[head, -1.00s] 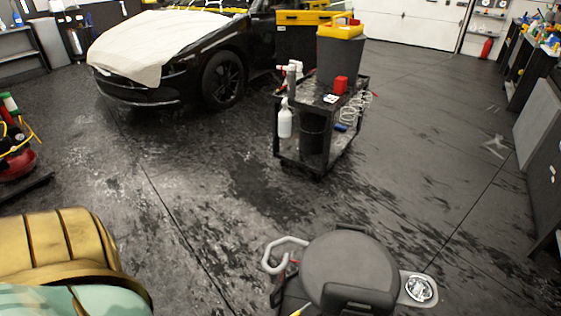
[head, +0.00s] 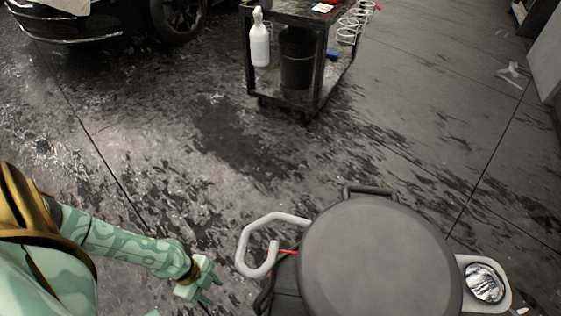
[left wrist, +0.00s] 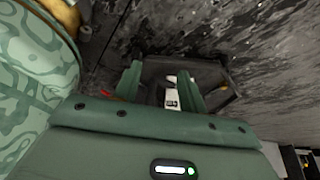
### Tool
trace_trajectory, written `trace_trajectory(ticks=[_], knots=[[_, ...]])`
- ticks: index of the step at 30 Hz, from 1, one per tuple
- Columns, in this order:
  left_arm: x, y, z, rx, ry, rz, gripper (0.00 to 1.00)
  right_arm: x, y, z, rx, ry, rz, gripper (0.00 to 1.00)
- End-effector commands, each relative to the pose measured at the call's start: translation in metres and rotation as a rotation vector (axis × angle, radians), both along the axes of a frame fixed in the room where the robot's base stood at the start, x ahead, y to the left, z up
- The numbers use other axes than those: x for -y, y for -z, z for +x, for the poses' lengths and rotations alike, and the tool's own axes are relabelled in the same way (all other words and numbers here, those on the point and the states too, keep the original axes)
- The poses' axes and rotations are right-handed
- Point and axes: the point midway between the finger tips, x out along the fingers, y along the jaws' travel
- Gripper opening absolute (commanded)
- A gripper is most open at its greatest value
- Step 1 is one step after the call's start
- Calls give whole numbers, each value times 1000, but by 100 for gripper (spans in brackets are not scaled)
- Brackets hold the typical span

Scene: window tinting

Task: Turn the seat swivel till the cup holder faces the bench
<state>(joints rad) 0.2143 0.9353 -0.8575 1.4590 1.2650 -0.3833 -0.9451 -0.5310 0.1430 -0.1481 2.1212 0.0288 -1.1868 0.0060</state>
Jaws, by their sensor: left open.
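The stool seat (head: 375,262) is a round dark grey disc at the lower right of the head view. A light grey open ring (head: 265,243) juts from its left side. A light grey bracket with a shiny round piece (head: 485,283) is on its right. Which of these is the cup holder, I cannot tell for sure. My left gripper (head: 208,284) is open, left of the seat and just below the ring, apart from both. In the left wrist view its fingers (left wrist: 160,72) are spread, with a dark frame and a small white part beyond. My right gripper is not in view.
A black cart (head: 300,60) with a white spray bottle (head: 260,40) stands ahead. A dark car (head: 110,22) is at the upper left. A grey panel (head: 545,65) stands at the right edge, possibly part of the bench. The floor between is clear.

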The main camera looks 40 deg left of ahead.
Motion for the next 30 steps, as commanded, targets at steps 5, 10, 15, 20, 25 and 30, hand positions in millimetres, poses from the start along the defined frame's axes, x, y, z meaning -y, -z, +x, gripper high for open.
trace_trajectory(ticks=[5, 10, 15, 20, 25, 30], knots=[[14, -1, 5, -4, 19, -13, 41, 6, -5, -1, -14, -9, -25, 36], [47, -3, 19, 0, 15, -15, 41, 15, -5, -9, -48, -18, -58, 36], [88, 1, 34, -5, 14, -14, 41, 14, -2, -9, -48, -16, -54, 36], [116, 7, 45, -10, 13, -10, 41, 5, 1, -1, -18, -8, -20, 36], [120, 25, 48, -10, 13, -7, 41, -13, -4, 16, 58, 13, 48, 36], [122, 29, 49, -6, 14, -7, 41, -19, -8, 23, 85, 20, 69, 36]])
